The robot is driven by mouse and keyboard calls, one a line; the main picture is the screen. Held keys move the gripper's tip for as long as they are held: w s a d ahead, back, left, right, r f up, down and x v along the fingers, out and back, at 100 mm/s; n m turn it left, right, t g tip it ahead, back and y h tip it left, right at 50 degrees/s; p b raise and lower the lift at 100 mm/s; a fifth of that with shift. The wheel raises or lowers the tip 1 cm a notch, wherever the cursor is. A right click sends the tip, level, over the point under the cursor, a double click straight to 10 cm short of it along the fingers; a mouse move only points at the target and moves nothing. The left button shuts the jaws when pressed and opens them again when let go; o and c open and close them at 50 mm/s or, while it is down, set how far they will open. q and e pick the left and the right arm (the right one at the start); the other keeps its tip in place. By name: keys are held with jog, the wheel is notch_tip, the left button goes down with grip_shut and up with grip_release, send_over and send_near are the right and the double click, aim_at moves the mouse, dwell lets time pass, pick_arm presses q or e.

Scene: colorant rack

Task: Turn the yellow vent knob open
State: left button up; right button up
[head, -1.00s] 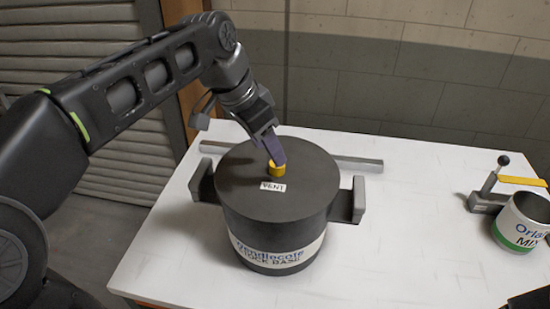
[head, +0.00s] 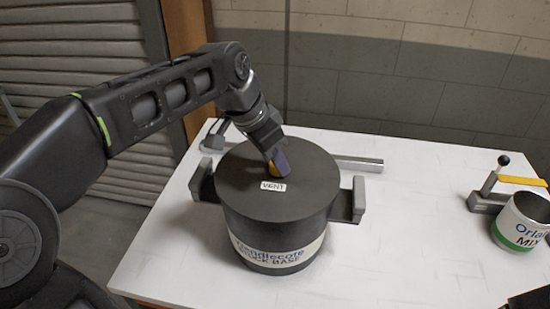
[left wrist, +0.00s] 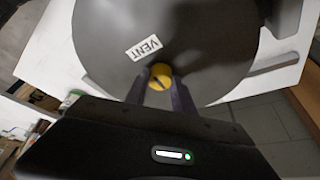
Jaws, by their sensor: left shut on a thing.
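The yellow vent knob (head: 272,171) sits on the dark lid of the pot (head: 245,190), just behind a white VENT label (head: 273,186). My left gripper (head: 279,163) is down at the lid, shut on the knob, and hides most of it in the head view. In the left wrist view the knob (left wrist: 160,73) shows between the two fingers, with a dark slot across its top. The VENT label (left wrist: 144,47) lies beyond it there. My right gripper does not show clearly; only a dark piece (head: 528,300) is at the lower right corner.
The pot has side handles (head: 349,200) and stands on a white table (head: 400,230). A grey bar (head: 362,163) lies behind it. The table between is clear.

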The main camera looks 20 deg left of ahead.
pick_arm(q)
grip_shut()
jog(key=shift+n, duration=0.3)
jog(key=n+y, duration=0.1)
jog(key=n, duration=0.1)
jog(key=n+y+b, duration=0.1)
jog(key=n, duration=0.1)
jog(key=shift+d+n+t, duration=0.2)
jog(key=shift+n+t, duration=0.2)
jog(key=n+y, duration=0.1)
jog(key=n, duration=0.2)
jog(key=shift+d+n+b, duration=0.1)
jog(key=shift+n+b, duration=0.25)
jog(key=shift+n, duration=0.05)
jog(key=n+y, duration=0.1)
jog(key=n, duration=0.1)
jog(key=shift+d+n+g, duration=0.1)
jog(key=shift+n+g, duration=0.2)
jog(key=n+y, duration=0.1)
jog(key=n, duration=0.1)
jog(key=shift+r+n+g+p, duration=0.1)
jog(key=shift+n+g+p, duration=0.3)
jog(key=n+y+p, duration=0.1)
jog(key=n+p, duration=0.1)
jog(key=shift+w+n+g, duration=0.1)
jog(key=shift+n+g, duration=0.2)
jog(key=shift+n+p, duration=0.4)
jog(key=shift+p, duration=0.25)
